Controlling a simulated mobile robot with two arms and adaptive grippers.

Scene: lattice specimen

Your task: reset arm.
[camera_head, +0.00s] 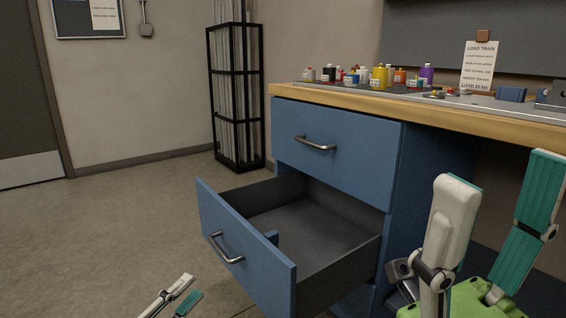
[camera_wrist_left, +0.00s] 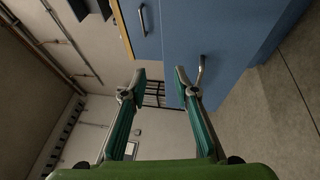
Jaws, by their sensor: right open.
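My left gripper (camera_head: 189,291) shows only by its fingertips at the bottom edge of the head view, left of and below the pulled-out lower drawer (camera_head: 245,250). In the left wrist view my left gripper (camera_wrist_left: 160,74) has its fingers apart with nothing between them. The drawer handle (camera_wrist_left: 201,72) appears just beyond its right finger; whether they touch cannot be told. My right gripper (camera_head: 500,168) is large at the lower right of the head view, fingers wide apart and empty, in front of the blue cabinet's right side. The rest of both arms is hidden.
The blue cabinet's upper drawer (camera_head: 330,150) is shut. The open lower drawer holds a small blue piece (camera_head: 271,237) near its front. Several small bottles (camera_head: 380,76) stand on the wooden worktop (camera_head: 420,112). A black rack (camera_head: 236,100) stands behind. Floor at left is clear.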

